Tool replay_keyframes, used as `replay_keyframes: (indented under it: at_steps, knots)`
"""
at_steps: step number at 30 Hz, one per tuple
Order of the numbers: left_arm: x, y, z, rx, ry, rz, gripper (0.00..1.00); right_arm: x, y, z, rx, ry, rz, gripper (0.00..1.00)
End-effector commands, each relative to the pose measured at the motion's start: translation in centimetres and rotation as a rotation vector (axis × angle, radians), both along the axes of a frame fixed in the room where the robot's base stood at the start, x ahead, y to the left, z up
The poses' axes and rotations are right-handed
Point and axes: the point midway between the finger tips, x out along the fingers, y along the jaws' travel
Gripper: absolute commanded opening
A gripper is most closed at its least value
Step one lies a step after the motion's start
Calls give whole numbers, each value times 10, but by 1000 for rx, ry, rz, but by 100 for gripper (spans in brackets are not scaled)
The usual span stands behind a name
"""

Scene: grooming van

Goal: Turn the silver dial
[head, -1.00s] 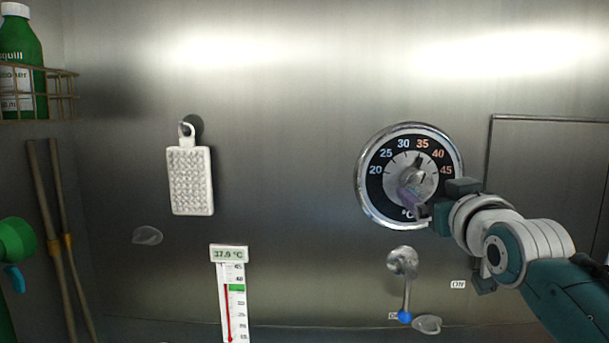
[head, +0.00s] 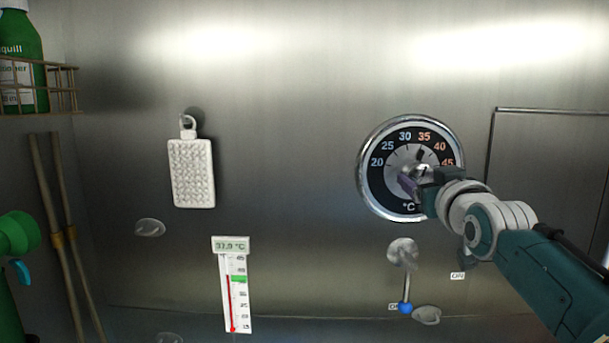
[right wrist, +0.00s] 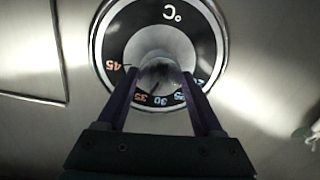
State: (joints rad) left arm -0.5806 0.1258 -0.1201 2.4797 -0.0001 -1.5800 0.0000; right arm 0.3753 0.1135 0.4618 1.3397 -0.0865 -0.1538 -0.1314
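The silver dial (head: 392,199) is a round gauge with a bright metal rim on the steel wall. Its black scale runs from 20 to 45, marked °C, around a silver knob (right wrist: 160,72). My right gripper (head: 411,180) reaches the dial from the right and partly hides the knob. In the right wrist view the fingers (right wrist: 159,78) stand apart, one on each side of the knob; whether they press on it I cannot tell. A dark pointer (head: 420,154) points up and right, towards 35 to 40. My left gripper is not in view.
A thermometer (head: 237,295) below reads about 37.9 °C. A lever with a blue tip (head: 405,307) hangs under the dial beside an ON label (head: 457,276). Green bottles (head: 20,60) and poles line the left edge.

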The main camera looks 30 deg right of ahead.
Motion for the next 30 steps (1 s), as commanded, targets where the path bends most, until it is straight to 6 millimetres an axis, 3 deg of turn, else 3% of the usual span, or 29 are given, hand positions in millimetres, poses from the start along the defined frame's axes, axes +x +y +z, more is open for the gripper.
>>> replay_keyframes:
  at_steps: [2,15,25,26,30]
  knots:
    - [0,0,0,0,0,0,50,0,0,0,0,0,0,58]
    - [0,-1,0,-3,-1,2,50,0,0,0,0,0,0,10]
    - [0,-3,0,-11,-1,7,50,0,0,0,-55,31,0,10]
    - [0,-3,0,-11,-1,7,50,0,0,0,-55,31,0,67]
    - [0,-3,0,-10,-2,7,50,0,0,0,-54,31,0,83]
